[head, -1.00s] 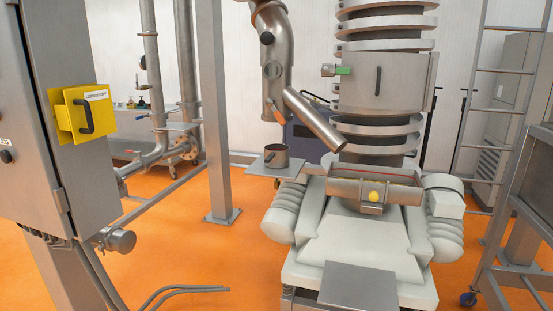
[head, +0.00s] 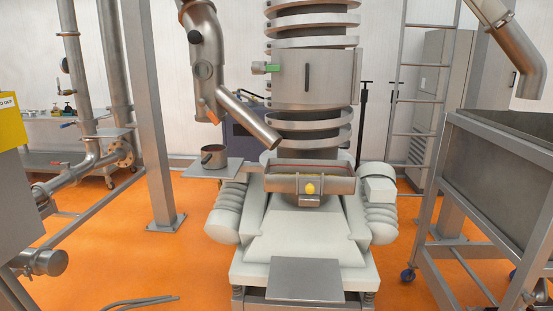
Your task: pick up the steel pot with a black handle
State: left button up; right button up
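The steel pot (head: 214,156) with a dark handle stands upright on a small flat metal shelf (head: 209,170), left of the big spiral machine. The open end of a slanted steel pipe is to its right and apart from it. The handle shows as a dark line near the pot's rim. Neither of my grippers is in the head view.
The spiral machine (head: 312,135) stands on a white base (head: 312,240) with a grey plate (head: 305,280) at its front. A steel post (head: 150,120) stands left of the pot. A wheeled steel hopper (head: 500,180) is at the right. Orange floor (head: 110,240) is open at front left.

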aim_at(214, 157)
jog(key=z, duration=2.3)
jog(key=j+z, duration=0.3)
jog(key=z, duration=0.15)
jog(key=k+j+z, duration=0.1)
jog(key=j+z, duration=0.3)
jog(key=k+j+z, duration=0.1)
jog(key=z, duration=0.35)
jog(key=k+j+z, duration=0.15)
jog(key=j+z, duration=0.15)
jog(key=z, duration=0.15)
jog(key=k+j+z, duration=0.15)
jog(key=z, duration=0.25)
jog(key=k+j+z, duration=0.25)
jog(key=k+z, duration=0.25)
jog(key=k, duration=0.25)
jog(key=k+u, duration=0.45)
jog(key=k+j+u, duration=0.2)
jog(key=u, duration=0.3)
jog(key=k+u, duration=0.15)
jog(key=u, duration=0.3)
jog(key=k+j+u, duration=0.1)
jog(key=u, duration=0.35)
jog(key=k+j+u, duration=0.1)
jog(key=j+u, duration=0.15)
jog(key=u, duration=0.15)
jog(key=k+j+u, duration=0.1)
jog(key=u, duration=0.35)
jog(key=j+u, duration=0.3)
jog(key=u, duration=0.15)
